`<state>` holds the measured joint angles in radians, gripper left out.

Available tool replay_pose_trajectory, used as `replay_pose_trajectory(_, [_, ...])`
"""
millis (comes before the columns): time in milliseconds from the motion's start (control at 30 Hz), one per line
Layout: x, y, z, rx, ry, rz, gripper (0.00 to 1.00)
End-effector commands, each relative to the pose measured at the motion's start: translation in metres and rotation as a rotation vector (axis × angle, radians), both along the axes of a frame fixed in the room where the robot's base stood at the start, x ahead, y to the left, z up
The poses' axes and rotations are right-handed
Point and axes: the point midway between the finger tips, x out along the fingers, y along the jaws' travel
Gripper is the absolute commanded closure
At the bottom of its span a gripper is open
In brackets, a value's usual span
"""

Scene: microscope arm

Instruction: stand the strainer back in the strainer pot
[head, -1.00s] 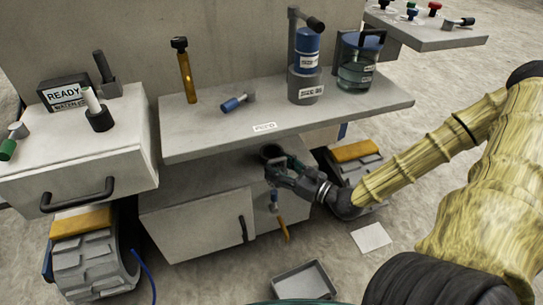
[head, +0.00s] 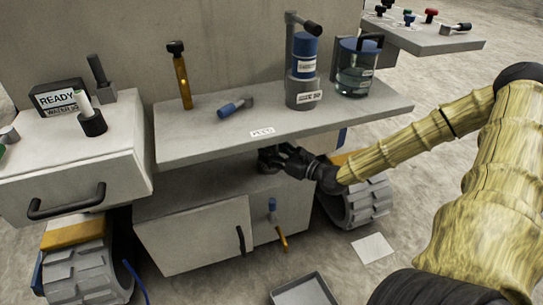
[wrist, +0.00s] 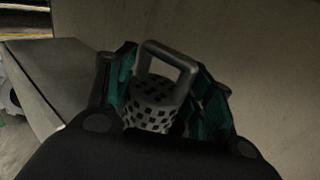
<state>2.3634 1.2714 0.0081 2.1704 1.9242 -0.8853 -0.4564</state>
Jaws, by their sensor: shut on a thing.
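In the wrist view, the strainer (wrist: 152,108) is a grey cylinder with dark square holes and a thick arched handle (wrist: 170,57). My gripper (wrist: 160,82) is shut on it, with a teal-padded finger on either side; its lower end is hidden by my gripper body. In the head view, my gripper (head: 274,157) is under the front edge of the upper shelf, above the lower surface. A small grey rounded shape (head: 267,165) shows at its fingertips, mostly hidden. I cannot clearly identify the strainer pot; a clear jar (head: 356,68) with a blue top and dark handle stands on the upper shelf.
The upper shelf (head: 215,142) overhangs my gripper closely. It also holds a blue-and-grey cylinder (head: 305,75), an amber tube (head: 183,78) and a blue-handled piece (head: 235,106). A drawer unit (head: 80,165) stands left; an open tray (head: 305,290) lies on the floor.

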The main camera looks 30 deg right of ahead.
Motion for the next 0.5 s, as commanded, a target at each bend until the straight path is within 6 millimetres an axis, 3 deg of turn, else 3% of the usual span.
replay_pose_trajectory(133, [0.017, -0.01, -0.003, -0.003, -0.001, 0.0, 0.77])
replay_pose_trajectory(467, [0.035, -0.021, -0.006, -0.002, -0.001, 0.0, 0.77])
replay_pose_trajectory(500, [0.034, -0.021, -0.014, -0.001, 0.003, 0.0, 0.77])
